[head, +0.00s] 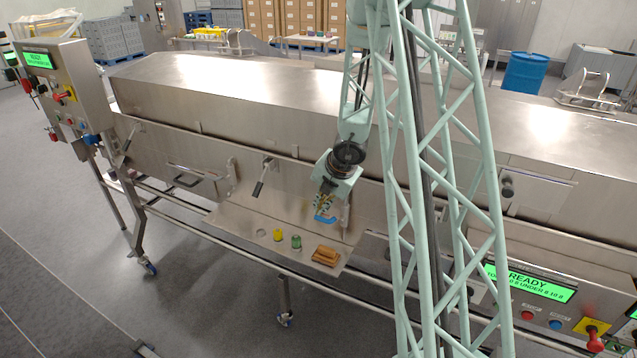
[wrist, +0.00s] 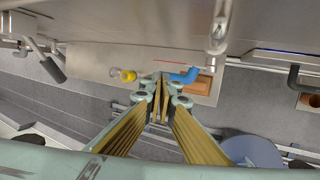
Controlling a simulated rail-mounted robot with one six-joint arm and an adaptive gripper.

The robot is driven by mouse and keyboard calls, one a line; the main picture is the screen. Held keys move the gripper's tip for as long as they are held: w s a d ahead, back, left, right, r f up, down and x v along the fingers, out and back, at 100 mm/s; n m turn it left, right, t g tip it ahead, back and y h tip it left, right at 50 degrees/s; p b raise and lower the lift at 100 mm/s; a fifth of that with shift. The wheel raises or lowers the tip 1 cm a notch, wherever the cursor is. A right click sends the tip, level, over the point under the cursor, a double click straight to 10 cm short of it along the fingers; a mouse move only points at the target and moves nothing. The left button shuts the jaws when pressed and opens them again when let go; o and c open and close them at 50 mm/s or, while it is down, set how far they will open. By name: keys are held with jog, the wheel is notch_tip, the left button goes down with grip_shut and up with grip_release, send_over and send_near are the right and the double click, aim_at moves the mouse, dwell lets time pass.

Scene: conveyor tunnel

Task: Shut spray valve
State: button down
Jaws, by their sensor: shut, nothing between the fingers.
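A blue lever handle (head: 325,219), which looks like the spray valve's, is at the front of the steel tunnel, above the small shelf. It also shows in the wrist view (wrist: 185,75), lying roughly crosswise, just right of my fingertips. A bare metal pipe (wrist: 218,35) stands to its right. My gripper (head: 322,204) is shut and empty, its tips close to the handle's left end. I cannot tell whether they touch it. The valve body is not clearly seen.
The steel shelf (head: 235,222) holds a yellow piece (head: 278,234), a green piece (head: 296,241) and a brown block (head: 326,256). A black-gripped lever (head: 260,186) hangs left of my gripper. A control box (head: 60,90) stands at far left; a green READY display (head: 530,283) is at right.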

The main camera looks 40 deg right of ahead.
notch_tip(320, 180, up, 11)
jog(key=s+a+p, duration=0.1)
jog(key=p, duration=0.2)
jog(key=shift+s+a+p, duration=0.15)
jog(key=shift+a+p, duration=0.25)
dwell(0.3)
dwell(0.6)
